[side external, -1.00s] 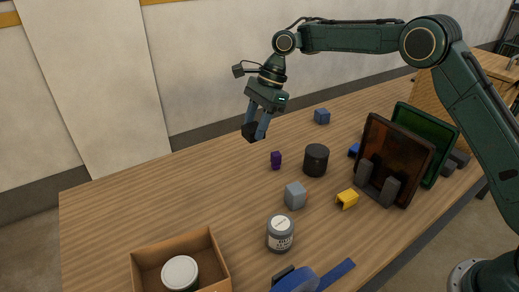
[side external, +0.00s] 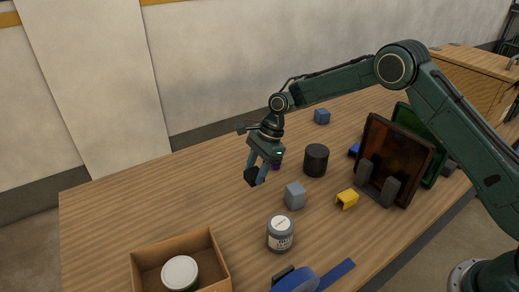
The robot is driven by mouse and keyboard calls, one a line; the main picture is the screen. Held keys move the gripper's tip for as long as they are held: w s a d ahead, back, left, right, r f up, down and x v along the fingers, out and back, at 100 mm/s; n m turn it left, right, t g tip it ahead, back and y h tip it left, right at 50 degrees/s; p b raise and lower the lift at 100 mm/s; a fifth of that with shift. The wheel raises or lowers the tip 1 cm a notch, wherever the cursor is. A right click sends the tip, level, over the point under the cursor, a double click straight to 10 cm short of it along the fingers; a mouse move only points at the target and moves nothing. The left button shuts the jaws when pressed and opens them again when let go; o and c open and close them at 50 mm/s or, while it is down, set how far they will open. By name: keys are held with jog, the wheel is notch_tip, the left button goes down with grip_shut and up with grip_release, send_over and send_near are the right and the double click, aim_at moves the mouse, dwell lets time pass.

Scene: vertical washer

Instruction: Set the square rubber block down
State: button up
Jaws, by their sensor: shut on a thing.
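The square rubber block (side external: 251,177) is a small black block at my fingertips. My gripper (side external: 257,175) is shut on it, with the fingers pointing down and slightly left. It is low over the middle of the wooden table (side external: 150,205), left of a grey cube. I cannot tell whether the block's underside touches the table. My fingers cover part of the block.
A purple block (side external: 277,166) is partly hidden behind my gripper. A black cylinder (side external: 316,160), grey cube (side external: 295,196), yellow bracket (side external: 347,199) and grey jar (side external: 280,233) stand to the right and front. A cardboard box (side external: 219,260) is at front left. The table's left is clear.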

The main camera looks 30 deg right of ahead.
aim_at(256, 192)
jog(key=shift+f, duration=0.35)
jog(key=shift+f, duration=0.1)
jog(key=shift+f, duration=2.05)
jog(key=shift+f, duration=0.1)
jog(key=o, duration=1)
jog(key=v, duration=1.2)
